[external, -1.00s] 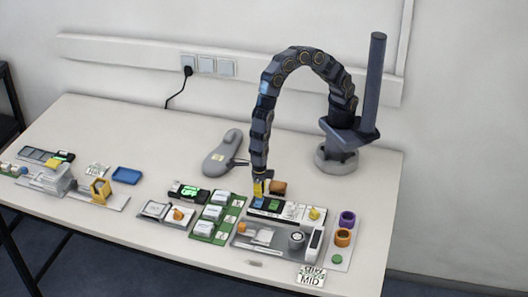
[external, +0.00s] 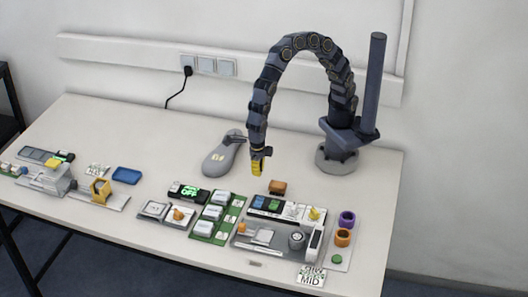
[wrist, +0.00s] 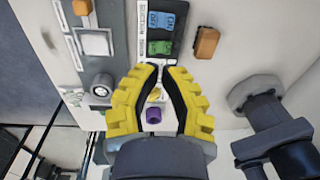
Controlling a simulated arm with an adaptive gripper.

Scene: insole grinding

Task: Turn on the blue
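The blue switch (external: 260,202) sits on a dark panel at the right part of the table, beside a green switch (external: 275,205). In the wrist view the blue switch (wrist: 161,20) is at the top, with the green switch (wrist: 160,47) just below it. I cannot tell from its tilt whether the blue switch is on. My gripper (external: 257,174) hangs above and behind the panel, clear of both switches. In the wrist view its yellow fingers (wrist: 161,67) meet nearly tip to tip, with nothing held between them.
An orange-brown block (external: 278,187) stands behind the panel, and it also shows in the wrist view (wrist: 206,42). A purple ring (external: 347,218) and an orange ring (external: 343,237) stand to the right. A display reading OFF (external: 190,191) is to the left. The table behind the panel is mostly clear.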

